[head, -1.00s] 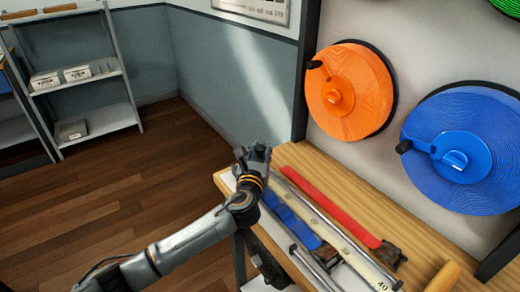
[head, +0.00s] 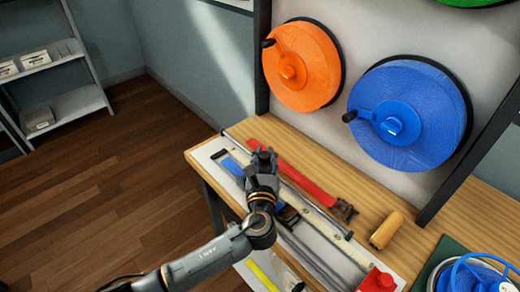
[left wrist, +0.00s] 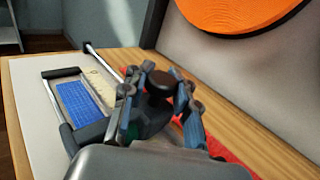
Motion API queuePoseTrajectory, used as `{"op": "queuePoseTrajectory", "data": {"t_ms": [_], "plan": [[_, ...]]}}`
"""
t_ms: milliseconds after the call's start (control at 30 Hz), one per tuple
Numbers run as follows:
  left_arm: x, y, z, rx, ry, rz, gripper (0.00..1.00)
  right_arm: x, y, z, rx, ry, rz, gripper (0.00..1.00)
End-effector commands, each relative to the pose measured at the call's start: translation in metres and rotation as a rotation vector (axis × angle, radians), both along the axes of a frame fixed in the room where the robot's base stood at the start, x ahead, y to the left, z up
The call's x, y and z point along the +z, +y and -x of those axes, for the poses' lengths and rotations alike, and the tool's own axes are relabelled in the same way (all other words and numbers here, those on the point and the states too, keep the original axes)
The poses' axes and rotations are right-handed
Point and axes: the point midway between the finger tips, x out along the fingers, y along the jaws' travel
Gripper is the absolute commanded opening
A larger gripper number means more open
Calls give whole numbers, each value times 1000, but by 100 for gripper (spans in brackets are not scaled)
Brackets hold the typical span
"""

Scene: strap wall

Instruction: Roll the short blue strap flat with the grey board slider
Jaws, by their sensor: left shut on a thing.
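The short blue strap (head: 232,166) lies on the pale board (head: 207,151) along the bench front, and my left gripper and arm cover its middle in the head view. In the left wrist view the strap (left wrist: 80,102) shows left of the fingers, with a dark bar across its far end. My left gripper (head: 262,156) is over the board. In the left wrist view its fingers (left wrist: 160,88) are shut on a dark round knob (left wrist: 160,80), which appears to be the slider's handle. The slider's body is mostly hidden by the gripper. My right gripper is out of view.
A red strap (head: 300,175) with a dark buckle lies behind the metal rail (head: 312,203). Orange (head: 302,66) and blue (head: 410,115) reels hang on the wall. Bare bench surrounds the cylinder.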

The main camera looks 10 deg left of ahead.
Motion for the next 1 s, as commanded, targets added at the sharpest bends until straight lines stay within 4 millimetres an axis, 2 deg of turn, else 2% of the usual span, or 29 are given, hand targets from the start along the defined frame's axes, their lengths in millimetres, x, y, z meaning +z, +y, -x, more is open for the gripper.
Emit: {"op": "queuePoseTrajectory", "data": {"t_ms": [233,267,367,767,867,1000], "plan": [[-4,2,1,6,6,-2,0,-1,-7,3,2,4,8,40],[-4,2,1,6,6,-2,30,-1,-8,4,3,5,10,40],[-3,2,1,5,6,-2,51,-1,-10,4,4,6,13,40],[-2,0,5,1,4,-1,52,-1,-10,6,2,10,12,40],[-3,-2,18,0,6,2,52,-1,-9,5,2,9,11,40],[-3,-5,47,0,7,2,52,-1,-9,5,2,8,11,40]]}}
